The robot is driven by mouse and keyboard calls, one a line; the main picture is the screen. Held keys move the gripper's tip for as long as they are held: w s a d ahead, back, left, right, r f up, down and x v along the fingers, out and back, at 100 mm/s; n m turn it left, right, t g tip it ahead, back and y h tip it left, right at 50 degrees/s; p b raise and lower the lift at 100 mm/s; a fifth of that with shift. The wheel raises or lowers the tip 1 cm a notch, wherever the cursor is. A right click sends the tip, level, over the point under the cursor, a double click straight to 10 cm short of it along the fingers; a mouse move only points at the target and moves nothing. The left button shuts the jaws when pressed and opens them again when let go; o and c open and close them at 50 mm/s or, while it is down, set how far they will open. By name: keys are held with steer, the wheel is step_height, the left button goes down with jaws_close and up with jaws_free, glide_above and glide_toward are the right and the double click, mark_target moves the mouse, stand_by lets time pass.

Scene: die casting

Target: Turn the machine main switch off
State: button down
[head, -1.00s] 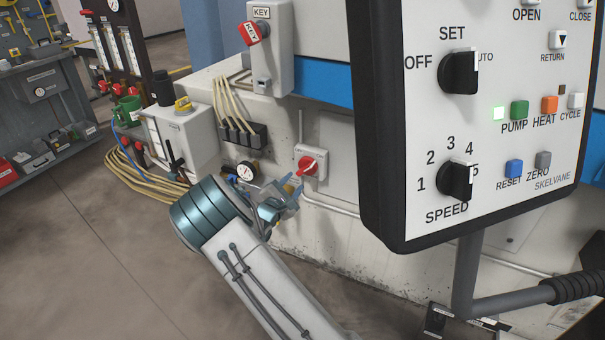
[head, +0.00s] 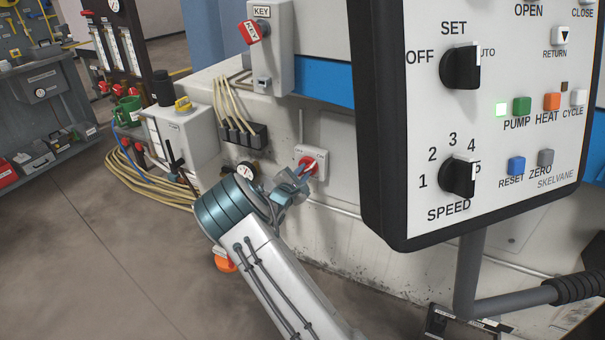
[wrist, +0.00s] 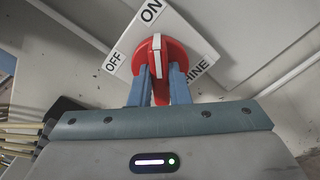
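The machine main switch (head: 308,166) is a red rotary knob on a pale square plate on the machine's side wall. In the wrist view its red handle (wrist: 157,50) with a white stripe points up towards the ON label, and OFF is to its left. My gripper (head: 303,176) is at the switch. In the wrist view its two blue fingers (wrist: 159,85) stand on either side of the handle, close against it, and red fills the narrow gap between them. The fingers partly cover the lower part of the knob and plate.
A large control panel (head: 400,215) on a grey post fills the right foreground, near the arm. A pressure gauge (head: 246,171) sits left of the switch. A key box (head: 284,60) is above.

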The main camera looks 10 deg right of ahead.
steer(key=shift+n, duration=0.3)
steer(key=n+p, duration=0.2)
steer(key=n, duration=0.1)
steer(key=shift+r+n, duration=0.15)
steer(key=shift+n, duration=0.15)
steer(key=n+p, duration=0.3)
steer(key=n, duration=0.1)
steer(key=n+p, duration=0.2)
steer(key=n, duration=0.3)
steer(key=shift+a, duration=0.1)
steer(key=shift+n+p, duration=1.05)
steer(key=shift+n, duration=1.25)
steer(key=c, duration=1.4)
jaws_free()
steer(key=shift+o, duration=0.2)
